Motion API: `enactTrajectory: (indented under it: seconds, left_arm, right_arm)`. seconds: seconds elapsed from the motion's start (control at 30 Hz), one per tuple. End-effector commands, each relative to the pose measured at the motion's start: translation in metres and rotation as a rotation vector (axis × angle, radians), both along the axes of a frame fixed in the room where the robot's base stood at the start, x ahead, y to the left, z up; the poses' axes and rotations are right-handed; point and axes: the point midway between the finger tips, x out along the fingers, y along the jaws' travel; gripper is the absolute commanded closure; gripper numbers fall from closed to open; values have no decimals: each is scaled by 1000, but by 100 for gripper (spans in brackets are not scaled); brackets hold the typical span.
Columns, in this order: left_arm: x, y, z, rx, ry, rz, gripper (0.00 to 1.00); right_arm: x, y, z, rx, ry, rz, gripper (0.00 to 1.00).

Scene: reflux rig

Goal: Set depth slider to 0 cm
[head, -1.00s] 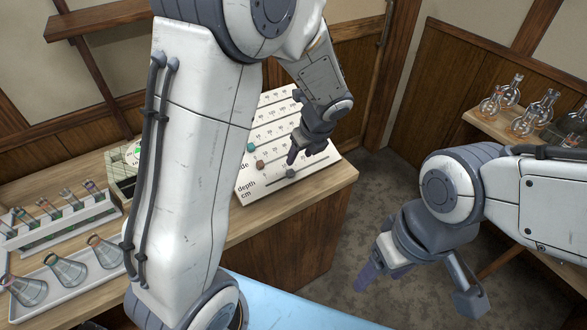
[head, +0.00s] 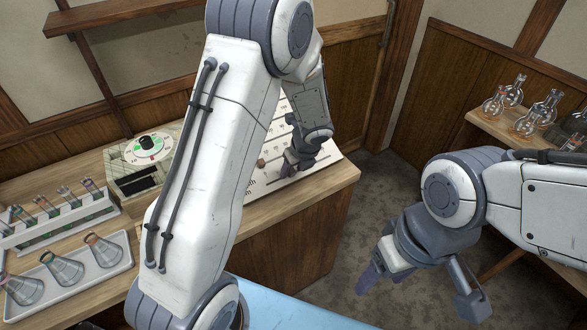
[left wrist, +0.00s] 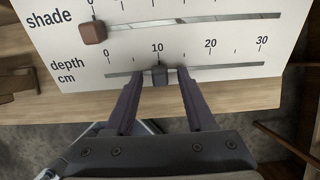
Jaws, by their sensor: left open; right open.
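The white slider panel (head: 322,154) stands on the wooden counter, partly hidden by my left arm in the head view. In the left wrist view, the dark grey depth knob (left wrist: 159,76) sits at about the 10 mark on its slot, on a scale running from 0 at left to 30 at right. My left gripper (head: 299,163) is at the panel's lower part. It is open, with its fingertips (left wrist: 160,82) on either side of the depth knob; contact cannot be told. My right gripper (head: 417,281) is open and empty, over the floor away from the panel.
The brown shade knob (left wrist: 93,31) sits just above the depth row, near its slot's left end. A device with a round dial (head: 148,148), a test-tube rack (head: 62,222) and a tray of flasks (head: 103,275) stand left. Round flasks stand on a shelf (head: 487,126) at right.

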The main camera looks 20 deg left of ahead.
Motion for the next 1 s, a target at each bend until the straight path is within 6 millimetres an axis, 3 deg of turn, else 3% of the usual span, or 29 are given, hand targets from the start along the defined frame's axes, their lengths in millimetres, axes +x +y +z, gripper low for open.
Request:
enactTrajectory:
  seconds: [0.03, 0.13, 0.17, 1.0]
  left_arm:
    - [0, 0, 0, 0, 0, 0, 56]
    - [0, 0, 0, 0, 0, 0, 95]
    - [0, 0, 0, 0, 0, 0, 100]
    - [0, 0, 0, -1, -1, 0, 100]
  right_arm:
    - [0, 0, 0, 0, 0, 0, 32]
    - [0, 0, 0, 0, 0, 0, 32]
    - [0, 0, 0, 0, 0, 0, 32]
    - [0, 0, 0, 0, 0, 0, 32]
